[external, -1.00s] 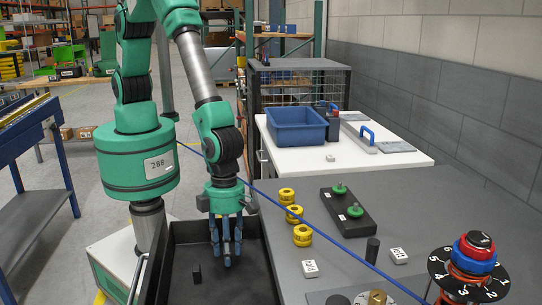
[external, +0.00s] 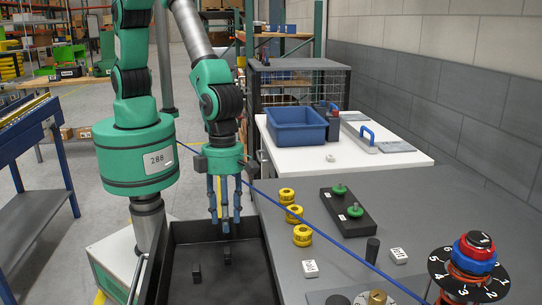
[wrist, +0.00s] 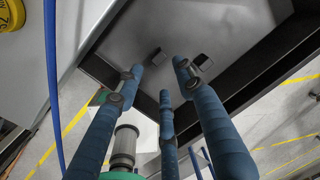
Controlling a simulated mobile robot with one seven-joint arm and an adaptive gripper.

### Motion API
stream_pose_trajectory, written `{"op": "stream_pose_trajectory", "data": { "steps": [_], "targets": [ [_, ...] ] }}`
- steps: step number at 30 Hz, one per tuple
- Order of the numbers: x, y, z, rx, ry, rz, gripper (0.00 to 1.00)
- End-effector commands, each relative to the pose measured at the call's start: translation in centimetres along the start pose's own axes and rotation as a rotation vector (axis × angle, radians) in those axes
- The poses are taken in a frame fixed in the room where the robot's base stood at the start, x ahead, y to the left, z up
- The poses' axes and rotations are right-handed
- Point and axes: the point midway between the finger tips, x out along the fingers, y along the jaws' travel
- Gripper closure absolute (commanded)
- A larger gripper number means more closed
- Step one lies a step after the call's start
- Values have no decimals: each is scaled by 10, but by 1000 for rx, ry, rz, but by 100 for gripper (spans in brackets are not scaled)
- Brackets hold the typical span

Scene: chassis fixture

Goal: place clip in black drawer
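The black drawer (external: 178,235) is pulled out and open below my gripper (external: 224,218). Two small dark block-shaped clips lie on its floor: one clip (external: 196,271) towards the left and another clip (external: 228,254) farther right, below my fingertips. In the wrist view, the two clips (wrist: 157,55) (wrist: 202,62) lie apart on the drawer floor (wrist: 235,35). My gripper's blue fingers (wrist: 160,84) are spread with nothing between them, so it is open and empty above the drawer.
A grey worktop (external: 330,262) adjoins the drawer on the right, with several yellow rings (external: 302,235), a black block with green knobs (external: 347,211) and a dark cylinder (external: 372,250). A blue cable (external: 330,237) crosses in front. A blue bin (external: 297,126) stands behind.

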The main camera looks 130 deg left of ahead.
Motion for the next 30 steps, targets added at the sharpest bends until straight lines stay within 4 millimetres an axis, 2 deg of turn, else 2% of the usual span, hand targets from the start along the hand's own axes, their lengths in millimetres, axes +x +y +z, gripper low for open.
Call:
{"op": "stream_pose_trajectory", "data": {
  "steps": [3, 8, 30],
  "targets": [
    [-14, 0, 0, -1, 0, -1, 63],
    [-24, 0, 0, -1, 0, 0, 63],
    [-28, 1, 0, -9, -1, -1, 63]
  ]
}}
